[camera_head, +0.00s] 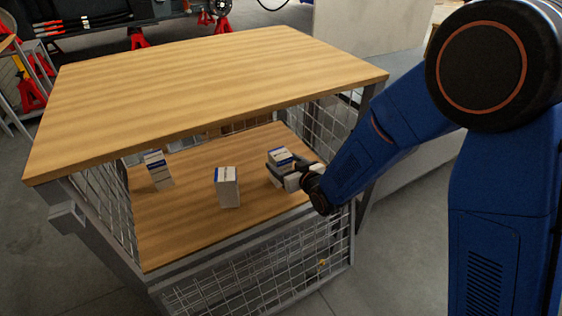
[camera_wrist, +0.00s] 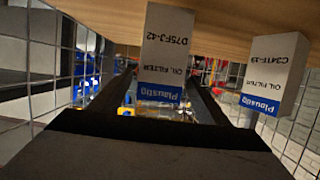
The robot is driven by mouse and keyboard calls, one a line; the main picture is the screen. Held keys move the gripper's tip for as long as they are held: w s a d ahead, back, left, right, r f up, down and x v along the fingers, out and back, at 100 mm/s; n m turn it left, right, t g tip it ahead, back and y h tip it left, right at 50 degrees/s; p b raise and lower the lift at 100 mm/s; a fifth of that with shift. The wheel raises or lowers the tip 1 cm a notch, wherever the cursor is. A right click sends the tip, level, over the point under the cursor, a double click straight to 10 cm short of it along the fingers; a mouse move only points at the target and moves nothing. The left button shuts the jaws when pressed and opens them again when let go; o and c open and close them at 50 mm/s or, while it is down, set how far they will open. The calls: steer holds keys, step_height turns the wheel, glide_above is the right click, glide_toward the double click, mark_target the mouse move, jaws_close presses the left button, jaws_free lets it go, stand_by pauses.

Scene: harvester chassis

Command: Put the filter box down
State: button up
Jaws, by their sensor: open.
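A white filter box with a blue band, marked D75FJ-42 (camera_wrist: 165,50), stands on the wooden shelf and appears upside down in the wrist view. My gripper (camera_wrist: 160,88) is open, with its dark fingers on either side of this box's lower picture end; whether they touch it is unclear. In the head view my gripper (camera_head: 305,174) is at the right end of the lower shelf, beside a white and blue box (camera_head: 280,157) that it partly hides.
More boxes stand on the lower shelf (camera_head: 180,222): one in the middle (camera_head: 227,188) and one at the left (camera_head: 158,170). The wooden upper top (camera_head: 200,90) overhangs the shelf. Wire mesh sides (camera_head: 105,205) enclose it. The shelf's front left is clear.

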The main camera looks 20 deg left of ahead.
steer(key=v, duration=0.9)
steer(key=shift+d+r, duration=0.1)
steer(key=d+r+m+h, duration=0.3)
steer(key=d+r+h, duration=0.15)
steer(key=d, duration=0.95)
steer(key=d+r+m+h, duration=0.25)
steer(key=d+r, duration=0.25)
steer(key=d, duration=1)
steer(key=s+d+r+m+g+h, duration=0.2)
steer(key=s+d, duration=0.6)
steer(key=s, duration=0.3)
steer(key=s+d+r+m+g+h, duration=0.2)
steer(key=s+d, duration=0.7)
steer(key=s, duration=0.2)
steer(key=shift+s+d+g, duration=0.2)
steer(key=shift+g, duration=0.2)
steer(key=shift+m, duration=0.25)
